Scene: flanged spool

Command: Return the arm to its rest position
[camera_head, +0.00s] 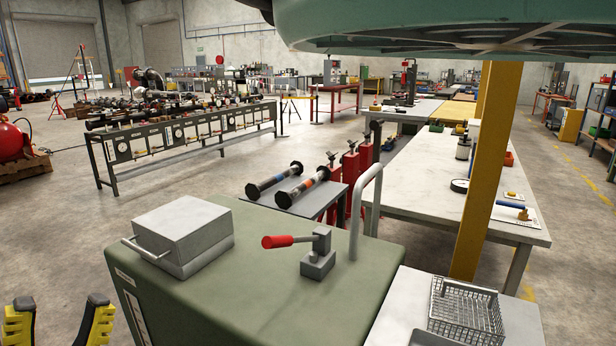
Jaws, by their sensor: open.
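My gripper (58,308) shows at the bottom left corner of the head view. Its two yellow and black fingers point up and stand wide apart. Nothing shows between them but floor. The rest of my arm is out of the frame. A flanged spool with a blue band (274,181) and one with an orange band (302,187) lie side by side on a small grey stand beyond the green cabinet, well away from my gripper.
A green cabinet (258,290) stands to the right of my gripper, bearing a grey box (183,235) and a red-handled lever (300,248). A wire basket (466,310) sits on a white surface at right. A yellow post (486,170) rises behind it. Open floor (60,225) lies at left.

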